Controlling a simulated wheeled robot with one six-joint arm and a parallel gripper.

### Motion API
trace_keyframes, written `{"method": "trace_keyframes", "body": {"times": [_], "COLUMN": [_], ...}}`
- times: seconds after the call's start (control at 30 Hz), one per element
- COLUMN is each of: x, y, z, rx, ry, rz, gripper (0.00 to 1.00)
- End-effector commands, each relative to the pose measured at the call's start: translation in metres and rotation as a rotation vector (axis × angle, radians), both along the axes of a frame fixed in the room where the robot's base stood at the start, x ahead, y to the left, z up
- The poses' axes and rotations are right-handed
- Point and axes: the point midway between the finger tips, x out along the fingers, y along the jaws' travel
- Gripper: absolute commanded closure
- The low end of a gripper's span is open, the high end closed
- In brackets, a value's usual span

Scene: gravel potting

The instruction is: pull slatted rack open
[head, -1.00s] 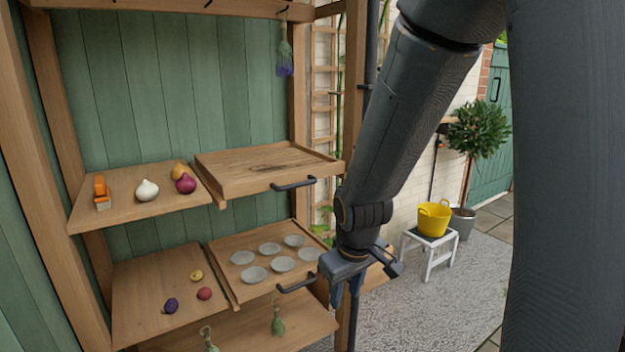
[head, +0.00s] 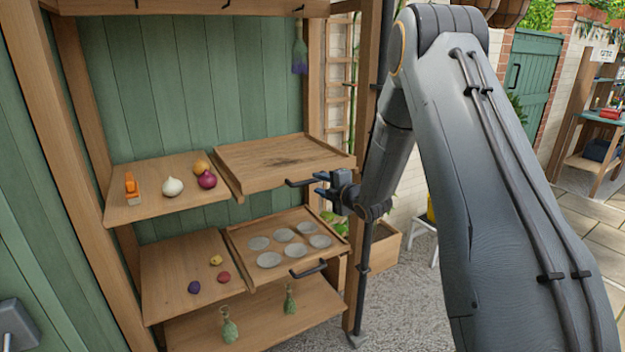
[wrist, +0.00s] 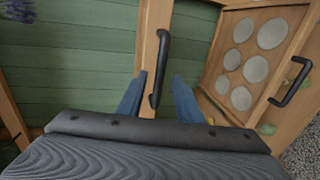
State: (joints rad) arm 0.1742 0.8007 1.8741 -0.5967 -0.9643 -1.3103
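The upper pull-out rack (head: 270,165) is a wooden tray with a raised rim and a dark patch on its surface; I cannot make out slats. Its dark bar handle (head: 298,183) is on the front edge. The wrist view shows this handle (wrist: 162,65) with its lower end between my blue fingertips. My gripper (head: 320,184) is open at the handle's right end, fingers on either side; contact is unclear. The lower pull-out tray (head: 240,262) holds several pale round discs and has its own dark handle (head: 308,270), also in the wrist view (wrist: 291,82).
The upper left shelf (head: 130,212) holds an orange-handled item, a white onion, a red onion and a yellow one. The lower left shelf (head: 165,285) holds small vegetables. A wooden post (head: 366,150) stands beside my gripper.

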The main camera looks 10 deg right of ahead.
Motion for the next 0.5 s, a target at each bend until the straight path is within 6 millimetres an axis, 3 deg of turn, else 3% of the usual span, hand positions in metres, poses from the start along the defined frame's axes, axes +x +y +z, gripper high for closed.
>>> {"method": "trace_keyframes", "body": {"times": [0.3,0.5], "x": [0.040,0.049], "y": [0.013,0.015], "z": [-0.007,-0.010], "rx": [0.001,0.002], "ry": [0.000,0.002], "rz": [0.000,-0.003], "gripper": [0.68,0.68]}}
